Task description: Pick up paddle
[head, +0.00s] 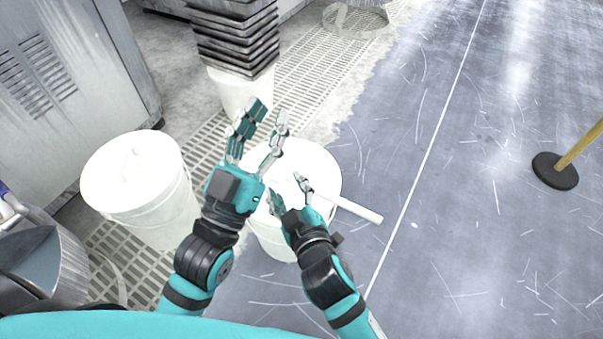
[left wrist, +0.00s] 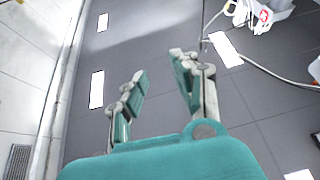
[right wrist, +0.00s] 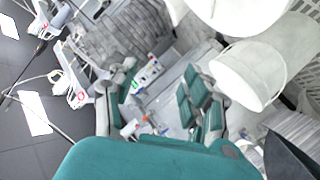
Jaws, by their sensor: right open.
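A white rod that looks like the paddle's handle (head: 358,208) sticks out to the right over the rim of a white bucket (head: 315,165). The paddle's other end is hidden behind my right gripper or blends into the white top. My right gripper (head: 288,189) is over the bucket, left of the handle, with its fingers apart and nothing between them. Its open fingers also show in the right wrist view (right wrist: 158,85). My left gripper (head: 270,113) is higher, over the bucket's left side, open and empty. Its spread fingers show in the left wrist view (left wrist: 158,65).
A lidded white bucket (head: 135,175) stands at left. Behind, a stack of dark grey pads (head: 235,35) sits on another white container (head: 238,92). A metal cabinet (head: 70,70) is at far left. A black disc with a yellow pole (head: 556,170) stands at right. The floor between is clear.

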